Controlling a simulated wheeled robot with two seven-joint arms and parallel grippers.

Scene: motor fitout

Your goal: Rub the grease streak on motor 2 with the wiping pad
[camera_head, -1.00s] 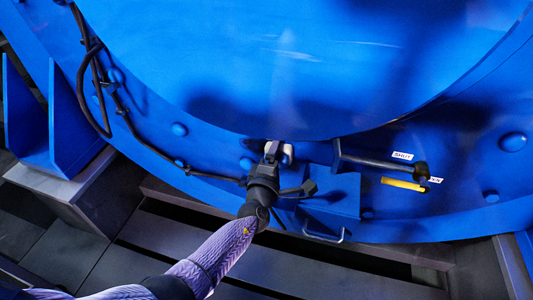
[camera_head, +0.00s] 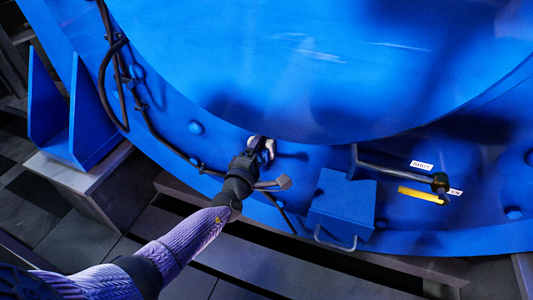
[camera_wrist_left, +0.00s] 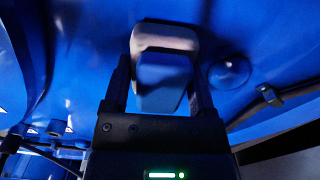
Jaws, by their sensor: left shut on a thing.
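My left gripper (camera_head: 259,148) is shut on the wiping pad (camera_head: 270,148), a small pale block. It is at the blue motor housing (camera_head: 320,85), just below the big round face. In the left wrist view the pad (camera_wrist_left: 163,38) sits between the two fingers, grey on top and bluish below, close over the blue surface. I cannot tell whether it touches. No grease streak can be made out clearly now; the gripper and pad hide the metal under them. My right gripper is not in view.
A black-handled lever (camera_head: 400,172) and a yellow bar (camera_head: 420,195) are to the right, by small white labels. A blue box (camera_head: 342,205) with a wire handle sits right of my gripper. Black cable (camera_head: 147,120) runs along the left. A round bolt head (camera_wrist_left: 229,73) is beside the pad.

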